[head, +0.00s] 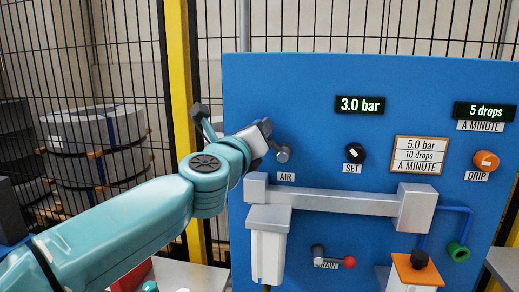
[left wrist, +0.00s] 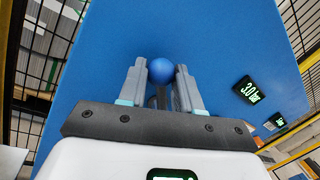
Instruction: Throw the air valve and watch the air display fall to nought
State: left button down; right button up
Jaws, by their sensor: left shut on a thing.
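The air valve (head: 283,153) is a grey hub on the blue panel (head: 300,85), above the label AIR. Its lever ends in a blue ball (left wrist: 161,70), which shows between the fingertips in the left wrist view. My left gripper (head: 265,137) is shut on the lever and hides most of it in the head view. The air display (head: 360,105) reads 3.0 bar in green; it also shows in the left wrist view (left wrist: 250,90).
Right of the valve are the black SET knob (head: 355,153), a sign (head: 417,155), the orange DRIP knob (head: 486,160) and a drops display (head: 485,111) reading 5. A grey pipe (head: 340,203) runs below the valve. A yellow post (head: 180,90) and mesh fence stand left.

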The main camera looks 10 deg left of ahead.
pick_arm(q)
notch_tip(320, 180, down, 6)
jog(key=a+n+t+y+b, duration=0.1)
jog(key=a+n+y+b, duration=0.1)
jog(key=n+b, duration=1)
jog(key=shift+a+y+b, duration=0.2)
jog(key=shift+y+b, duration=0.3)
jog(key=shift+b, duration=0.35)
jog(key=shift+f, duration=0.2)
jog(key=c, duration=0.8)
grip_release()
jog(key=shift+s+r, duration=0.1)
